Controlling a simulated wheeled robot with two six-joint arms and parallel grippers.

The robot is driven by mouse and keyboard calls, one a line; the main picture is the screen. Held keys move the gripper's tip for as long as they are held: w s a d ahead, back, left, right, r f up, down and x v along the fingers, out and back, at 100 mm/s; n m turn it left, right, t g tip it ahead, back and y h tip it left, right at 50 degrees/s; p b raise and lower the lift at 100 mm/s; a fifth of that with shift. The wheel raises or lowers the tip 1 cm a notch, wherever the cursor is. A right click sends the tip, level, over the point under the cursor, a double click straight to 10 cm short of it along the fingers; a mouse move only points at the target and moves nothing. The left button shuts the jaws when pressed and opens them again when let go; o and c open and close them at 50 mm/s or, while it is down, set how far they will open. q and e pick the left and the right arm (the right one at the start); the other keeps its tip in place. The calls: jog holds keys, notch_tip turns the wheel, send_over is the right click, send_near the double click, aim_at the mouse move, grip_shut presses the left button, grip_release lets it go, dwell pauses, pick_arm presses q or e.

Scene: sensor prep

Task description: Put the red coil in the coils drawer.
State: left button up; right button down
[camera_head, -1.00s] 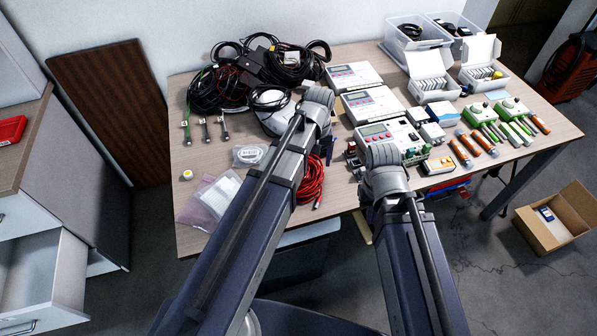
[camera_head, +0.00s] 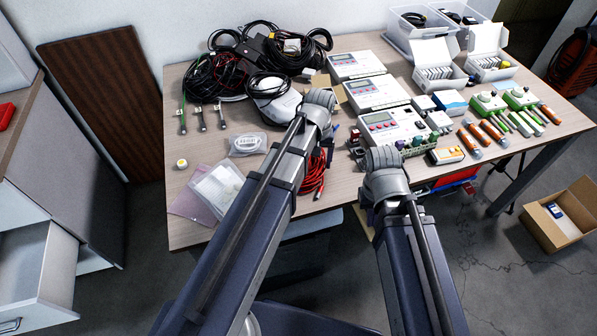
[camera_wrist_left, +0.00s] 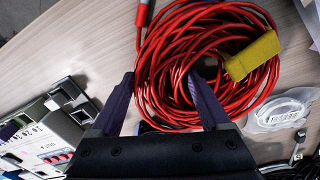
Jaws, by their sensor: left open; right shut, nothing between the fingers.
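The red coil (camera_head: 312,180) lies on the table near its front edge, partly hidden by my left arm in the head view. In the left wrist view the red coil (camera_wrist_left: 178,60) fills the upper middle, with a yellow tag on it. My left gripper (camera_wrist_left: 162,78) is open, its fingers apart over the near left part of the coil; contact cannot be told. In the head view my left gripper (camera_head: 320,105) is mostly hidden by its own wrist. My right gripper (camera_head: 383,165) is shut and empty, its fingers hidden. An open drawer (camera_head: 40,275) is at the left; no label is readable.
The table (camera_head: 340,205) holds black cable bundles (camera_head: 245,65), meters (camera_head: 392,128), a bagged cable (camera_head: 247,144) and plastic bags (camera_head: 215,187). White boxes (camera_head: 440,72) stand at the back right. A cardboard box (camera_head: 560,225) is on the floor at right.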

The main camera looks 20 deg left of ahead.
pick_arm(q)
jog(key=shift+f, duration=0.45)
jog(key=shift+r, duration=0.1)
jog(key=shift+c, duration=0.2)
grip_shut()
dwell(0.4)
